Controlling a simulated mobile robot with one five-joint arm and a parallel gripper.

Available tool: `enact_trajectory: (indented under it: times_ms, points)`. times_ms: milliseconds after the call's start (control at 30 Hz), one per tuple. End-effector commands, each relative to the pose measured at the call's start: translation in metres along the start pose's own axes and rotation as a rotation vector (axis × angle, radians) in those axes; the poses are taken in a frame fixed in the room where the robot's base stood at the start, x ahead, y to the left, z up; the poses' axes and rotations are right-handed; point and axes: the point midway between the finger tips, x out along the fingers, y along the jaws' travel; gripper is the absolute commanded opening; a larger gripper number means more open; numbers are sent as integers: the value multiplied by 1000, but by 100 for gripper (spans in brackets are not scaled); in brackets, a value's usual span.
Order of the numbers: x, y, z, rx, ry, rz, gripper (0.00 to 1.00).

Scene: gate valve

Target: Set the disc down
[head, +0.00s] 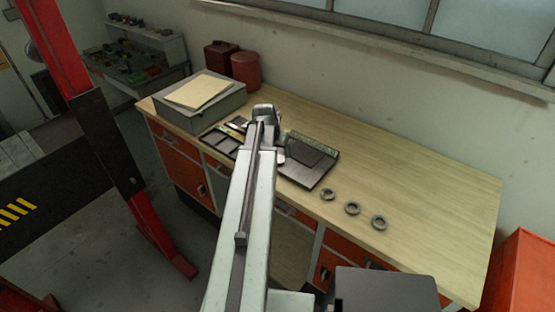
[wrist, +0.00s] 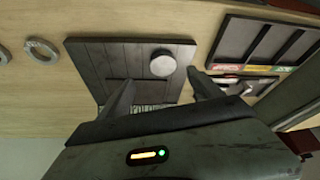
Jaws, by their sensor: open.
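A pale round disc (wrist: 162,63) lies flat on a dark grooved board (wrist: 92,58) in the wrist view, near the board's right side. My gripper (wrist: 161,80) is open, with one finger to each side just short of the disc. A visible gap separates the fingers from the disc, and nothing is held. In the head view the dark board (head: 320,172) lies on the bench right of my arm. A small pale edge, likely the disc (head: 281,159), shows beside my arm. My arm hides the fingertips there.
Several grey rings (head: 352,208) lie on the wooden bench (head: 430,190) right of the board. A divided dark tray (wrist: 262,42) lies beside the board. A grey box (head: 205,108) with papers and red cans (head: 245,70) stand at the back left. The bench's right half is largely clear.

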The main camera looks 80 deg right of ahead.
Motion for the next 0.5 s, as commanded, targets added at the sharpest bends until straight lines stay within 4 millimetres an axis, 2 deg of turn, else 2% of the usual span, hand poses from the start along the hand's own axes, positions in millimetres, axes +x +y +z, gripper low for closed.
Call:
enact_trajectory:
  times_ms: [133,367,500]
  points:
    - [23,-2,2,-1,-1,-1,75]
    - [30,-3,1,-3,-1,-1,75]
    - [53,-6,0,-3,-1,-1,75]
